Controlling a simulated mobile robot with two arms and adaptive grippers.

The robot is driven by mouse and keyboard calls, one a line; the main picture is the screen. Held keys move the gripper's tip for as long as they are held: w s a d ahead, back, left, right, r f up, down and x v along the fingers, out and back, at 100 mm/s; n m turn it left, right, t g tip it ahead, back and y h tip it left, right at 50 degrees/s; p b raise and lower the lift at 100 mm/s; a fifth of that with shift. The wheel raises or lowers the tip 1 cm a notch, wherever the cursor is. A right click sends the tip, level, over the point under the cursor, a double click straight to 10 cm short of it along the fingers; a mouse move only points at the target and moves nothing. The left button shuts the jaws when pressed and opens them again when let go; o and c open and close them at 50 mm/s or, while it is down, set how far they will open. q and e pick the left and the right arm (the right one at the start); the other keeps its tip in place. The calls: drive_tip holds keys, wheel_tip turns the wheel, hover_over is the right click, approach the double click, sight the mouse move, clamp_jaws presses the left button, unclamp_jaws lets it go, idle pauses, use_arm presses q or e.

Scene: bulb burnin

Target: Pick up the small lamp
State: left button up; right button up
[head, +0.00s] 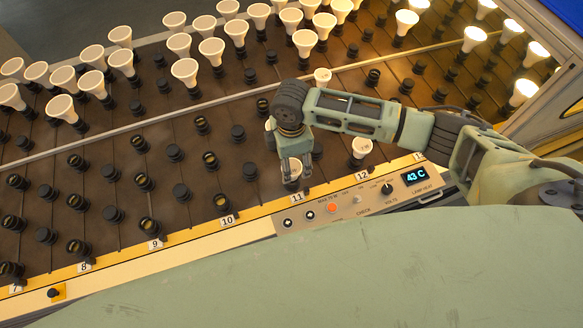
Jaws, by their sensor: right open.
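A small white-topped lamp (291,175) stands in the front row of the rack, just behind the number 11 label. My right gripper (293,166) is open right at this lamp, its fingers pointing down and partly covering it. I cannot tell whether the fingers touch it. Other small lamps stand nearby: one (361,149) behind label 12, one (322,76) behind my forearm, and one (270,124) partly hidden by my wrist. My left gripper is not in view.
The dark rack (130,185) holds rows of black sockets, many empty. Large reflector lamps (185,70) fill the back rows; those at the right are lit. A control panel (365,203) with a 43 C display lies in front of the gripper.

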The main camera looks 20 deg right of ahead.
sight(292, 165)
wheel_tip(292, 165, down, 3)
drive_tip(key=shift+r+p, duration=0.15)
drive_tip(key=shift+p, duration=0.15)
drive_tip(key=shift+f, duration=0.45)
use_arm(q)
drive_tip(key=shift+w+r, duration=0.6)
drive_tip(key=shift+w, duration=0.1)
use_arm(e)
drive_tip(key=c, duration=1.2)
